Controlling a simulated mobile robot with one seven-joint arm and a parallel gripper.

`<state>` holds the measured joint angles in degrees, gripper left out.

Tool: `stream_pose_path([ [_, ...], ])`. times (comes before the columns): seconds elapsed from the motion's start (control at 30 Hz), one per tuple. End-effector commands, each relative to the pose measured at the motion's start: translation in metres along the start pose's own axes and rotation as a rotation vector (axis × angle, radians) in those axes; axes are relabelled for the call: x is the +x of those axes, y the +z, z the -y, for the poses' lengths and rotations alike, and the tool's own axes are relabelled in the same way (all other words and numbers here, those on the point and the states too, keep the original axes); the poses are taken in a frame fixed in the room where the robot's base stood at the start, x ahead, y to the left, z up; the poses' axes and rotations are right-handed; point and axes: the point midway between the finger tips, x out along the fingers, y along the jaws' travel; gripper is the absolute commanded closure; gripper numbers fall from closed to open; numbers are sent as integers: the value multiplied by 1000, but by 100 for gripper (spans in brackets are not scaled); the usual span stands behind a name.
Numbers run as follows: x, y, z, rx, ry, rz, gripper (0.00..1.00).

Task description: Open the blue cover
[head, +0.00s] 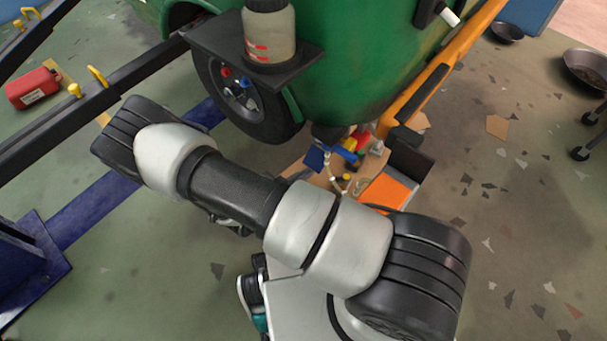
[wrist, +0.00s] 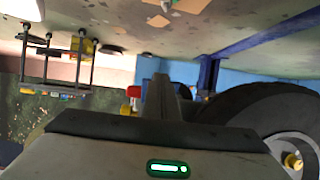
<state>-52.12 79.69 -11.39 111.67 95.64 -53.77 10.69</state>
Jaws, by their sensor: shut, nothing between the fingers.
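Small blue pieces (head: 317,157) show in the head view beside red and yellow parts, under the front of the green rickshaw (head: 345,65). I cannot tell whether one of them is the blue cover, and no open lid is clear. My gripper (wrist: 160,93) shows in the wrist view as a dark upright finger shape, shut and empty. It is apart from anything it could hold. In the head view my arm crosses in front of the rickshaw and hides the gripper. The wrist view looks upside down, with a wheel (wrist: 292,155) at its right edge.
A dark shelf on the rickshaw carries a jar (head: 268,38). Its wheel (head: 240,92) is just behind my arm. A blue lift beam (head: 85,210) runs along the left floor. A red can (head: 33,88) lies at far left. The right floor is mostly open, with scattered flakes.

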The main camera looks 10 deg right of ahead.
Motion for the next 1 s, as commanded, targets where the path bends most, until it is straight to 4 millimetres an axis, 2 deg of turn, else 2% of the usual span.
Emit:
stream_pose_path([
  [0.57,-15,12,0,0,-1,1,100],
  [0.77,-45,10,1,0,-2,2,100],
  [1.0,-106,9,1,1,-3,3,100],
])
